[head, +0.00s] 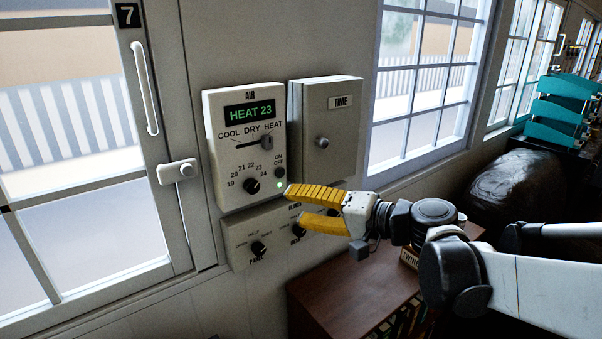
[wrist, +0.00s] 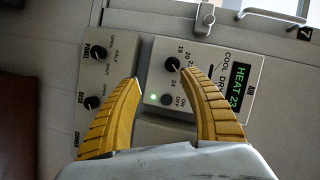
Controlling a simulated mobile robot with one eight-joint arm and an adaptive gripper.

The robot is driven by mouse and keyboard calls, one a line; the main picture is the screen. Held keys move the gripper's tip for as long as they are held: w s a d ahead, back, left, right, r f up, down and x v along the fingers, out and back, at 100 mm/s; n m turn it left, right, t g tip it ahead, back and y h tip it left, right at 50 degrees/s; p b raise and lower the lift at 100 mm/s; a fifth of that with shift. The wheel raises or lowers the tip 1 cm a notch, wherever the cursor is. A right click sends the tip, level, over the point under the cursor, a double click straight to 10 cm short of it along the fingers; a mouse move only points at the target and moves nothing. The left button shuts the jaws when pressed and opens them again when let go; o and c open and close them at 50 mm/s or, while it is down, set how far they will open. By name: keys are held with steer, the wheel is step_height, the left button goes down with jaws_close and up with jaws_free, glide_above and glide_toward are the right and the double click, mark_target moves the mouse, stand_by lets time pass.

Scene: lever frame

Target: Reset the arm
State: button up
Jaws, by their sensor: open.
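My gripper (head: 294,203) has two yellow ribbed fingers, spread apart and empty. In the head view it is in front of the lower right corner of the AIR panel (head: 221,168). The panel's green display (head: 249,110) reads HEAT 23. Its mode lever (head: 266,142) is at the HEAT end, and its temperature dial (head: 252,186) is below. A green light (head: 280,184) is lit under the ON/OFF button (head: 280,173). In the wrist view the fingers (wrist: 158,78) stand either side of the lit light, and a finger hides part of the panel.
A grey TIME box (head: 343,130) with a knob is right of the panel. A lower panel (head: 240,247) with several dials sits below, partly behind my gripper. A brown cabinet (head: 345,305) stands below right. A door (head: 180,90) with a handle is on the left.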

steer(key=s+d+f+n+g+h+b, duration=0.1)
steer(key=s+d+f+h+b, duration=0.2)
steer(key=s+f, duration=0.3)
steer(key=s+d+f+h+b, duration=0.2)
steer(key=s+d+f+h, duration=0.15)
steer(key=f, duration=0.35)
steer(key=s+d+f+n+h+b, duration=0.1)
steer(key=s+d+f+h+b, duration=0.4)
steer(key=s+d+f, duration=0.5)
steer(key=d+f+h, duration=0.1)
steer(key=d+h, duration=0.1)
steer(key=d, duration=0.1)
steer(key=shift+s+f, duration=0.15)
steer(key=shift+s, duration=0.05)
